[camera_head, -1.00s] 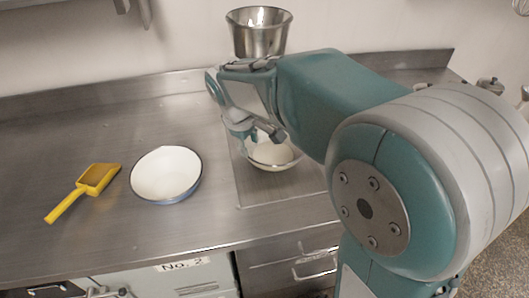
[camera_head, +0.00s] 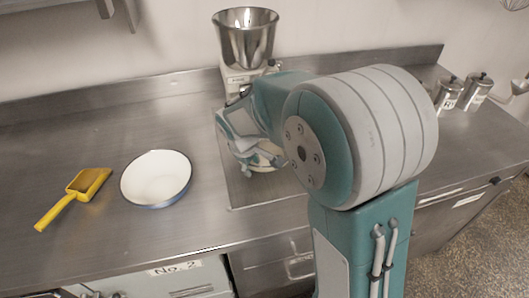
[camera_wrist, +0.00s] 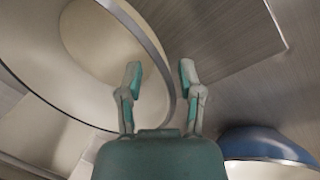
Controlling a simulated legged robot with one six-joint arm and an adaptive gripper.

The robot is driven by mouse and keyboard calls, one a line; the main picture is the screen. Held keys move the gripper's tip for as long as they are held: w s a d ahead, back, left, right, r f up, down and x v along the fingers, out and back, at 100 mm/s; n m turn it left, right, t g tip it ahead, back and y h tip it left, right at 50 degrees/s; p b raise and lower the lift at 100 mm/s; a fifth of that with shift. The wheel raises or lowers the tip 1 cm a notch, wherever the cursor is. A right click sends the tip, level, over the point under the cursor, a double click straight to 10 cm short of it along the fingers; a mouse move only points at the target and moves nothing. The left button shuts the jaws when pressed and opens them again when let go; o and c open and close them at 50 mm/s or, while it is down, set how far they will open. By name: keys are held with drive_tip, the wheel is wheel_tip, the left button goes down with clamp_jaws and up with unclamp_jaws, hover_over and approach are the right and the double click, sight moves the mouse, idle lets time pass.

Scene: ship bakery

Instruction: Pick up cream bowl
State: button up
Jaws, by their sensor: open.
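The cream bowl (camera_head: 264,168) stands on the steel counter and is mostly hidden behind my gripper in the head view. In the wrist view the bowl (camera_wrist: 82,95) is large at the upper left, with a thin shiny rim and a pale cream-coloured inside. My gripper (camera_head: 246,150) is at the bowl, low over the counter. In the wrist view my gripper (camera_wrist: 160,74) is open, with its two fingers apart and the bowl's rim passing between them. The left finger overlaps the bowl's inside and the right finger lies outside the rim. I cannot tell whether either finger touches it.
A white bowl with a blue outside (camera_head: 156,180) stands to the left; its blue side (camera_wrist: 262,143) shows at the wrist view's lower right. A yellow scoop (camera_head: 74,198) lies farther left. A machine with a steel bowl (camera_head: 246,40) stands behind. Metal canisters (camera_head: 476,90) stand at right.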

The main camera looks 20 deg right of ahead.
drive_tip(key=shift+a, duration=0.25)
clamp_jaws()
drive_tip(key=shift+r, duration=0.1)
